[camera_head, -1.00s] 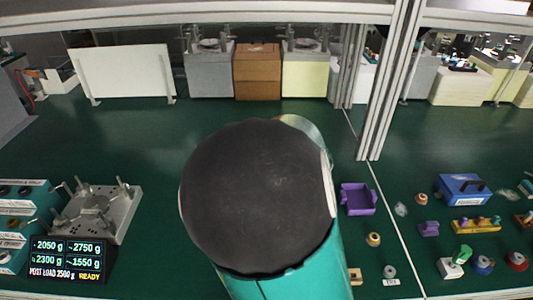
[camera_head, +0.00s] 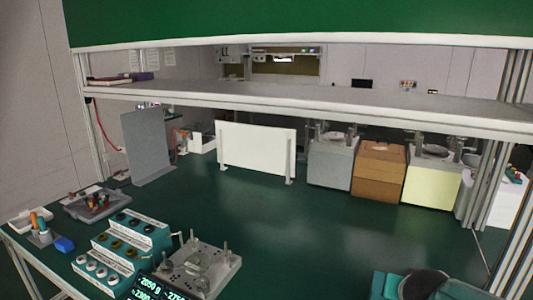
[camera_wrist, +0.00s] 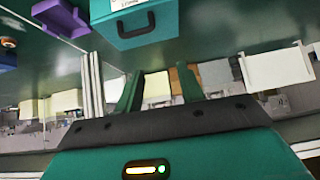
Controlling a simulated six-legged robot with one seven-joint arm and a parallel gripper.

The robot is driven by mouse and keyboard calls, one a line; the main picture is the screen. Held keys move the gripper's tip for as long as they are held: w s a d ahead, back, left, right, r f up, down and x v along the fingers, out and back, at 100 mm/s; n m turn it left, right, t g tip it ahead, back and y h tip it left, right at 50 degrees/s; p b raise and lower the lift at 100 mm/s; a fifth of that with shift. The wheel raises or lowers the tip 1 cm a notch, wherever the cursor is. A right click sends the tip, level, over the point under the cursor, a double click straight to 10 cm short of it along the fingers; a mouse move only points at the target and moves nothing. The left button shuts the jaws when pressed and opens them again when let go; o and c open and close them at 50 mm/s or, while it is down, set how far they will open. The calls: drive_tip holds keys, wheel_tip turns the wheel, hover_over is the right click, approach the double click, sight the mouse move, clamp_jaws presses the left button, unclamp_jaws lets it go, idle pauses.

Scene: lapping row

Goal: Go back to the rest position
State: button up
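My gripper (camera_wrist: 158,76) shows in the wrist view with its two green fingers apart and nothing seen between them. In the head view a teal and black part of my arm (camera_head: 428,284) shows at the lower right edge; the gripper itself is not seen there. The arm is over the green bench (camera_head: 300,235).
In the wrist view, a teal box (camera_wrist: 137,22) with a dark handle lies beyond the fingers, near a purple tray (camera_wrist: 62,16). A white panel (camera_head: 257,151), brown box (camera_head: 379,171) and machines line the back. A stepped teal rack (camera_head: 120,245) and metal fixture (camera_head: 200,268) stand front left.

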drive_tip(key=s+a+r+n+g+y, duration=0.1)
drive_tip(key=s+a+r+n+y, duration=0.1)
drive_tip(key=s+a, duration=0.5)
drive_tip(key=s+a+r+n+g+y, duration=0.1)
drive_tip(key=s+a+r+n, duration=0.1)
drive_tip(key=s+a, duration=0.5)
drive_tip(key=shift+a+r+n+g+y, duration=0.3)
drive_tip(key=shift+a+n+y, duration=0.15)
drive_tip(key=shift+n, duration=0.15)
drive_tip(key=shift+s, duration=0.1)
